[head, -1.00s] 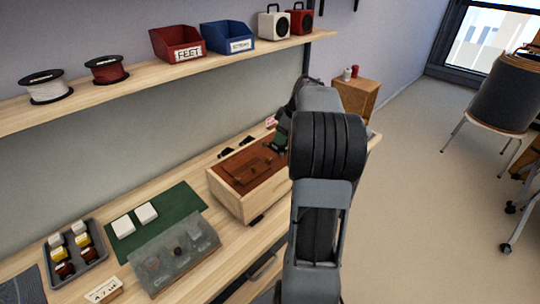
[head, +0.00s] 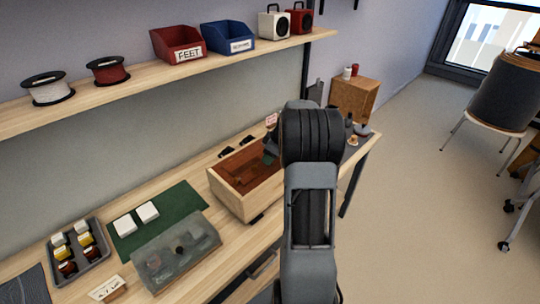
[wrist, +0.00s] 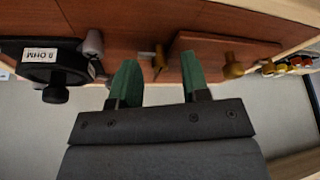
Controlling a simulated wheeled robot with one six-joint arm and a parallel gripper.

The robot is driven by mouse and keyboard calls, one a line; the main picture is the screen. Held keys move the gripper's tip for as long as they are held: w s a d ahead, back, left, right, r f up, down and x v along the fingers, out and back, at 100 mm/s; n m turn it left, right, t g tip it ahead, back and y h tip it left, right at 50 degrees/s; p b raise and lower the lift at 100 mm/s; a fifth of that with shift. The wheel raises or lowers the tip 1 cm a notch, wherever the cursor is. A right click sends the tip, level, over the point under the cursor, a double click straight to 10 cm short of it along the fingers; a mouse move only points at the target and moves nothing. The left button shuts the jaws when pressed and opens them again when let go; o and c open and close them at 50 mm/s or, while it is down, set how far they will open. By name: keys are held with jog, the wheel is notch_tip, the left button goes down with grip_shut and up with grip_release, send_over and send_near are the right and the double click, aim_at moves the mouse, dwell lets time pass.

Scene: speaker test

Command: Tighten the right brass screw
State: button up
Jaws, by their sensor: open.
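The speaker cabinet, a pale wooden box (head: 232,197) with a red-brown panel inside, stands on the bench in the head view. In the wrist view the red-brown panel (wrist: 125,22) carries a darker raised board (wrist: 215,48). One brass screw (wrist: 159,60) sits at the board's left edge, and another brass screw (wrist: 232,69) sits on its right part. My gripper (wrist: 159,76) is open, with green fingertips on either side of the first screw in the picture; contact cannot be told. In the head view my arm hides the box's right part and most of the gripper.
A black part marked 8 OHM (wrist: 42,62) and a grey peg (wrist: 93,43) lie left of the fingers. On the bench are a clear lidded box (head: 178,250), a green mat (head: 180,203) and a grey tray (head: 98,255). A shelf (head: 135,82) with bins runs above.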

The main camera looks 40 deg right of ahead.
grip_shut()
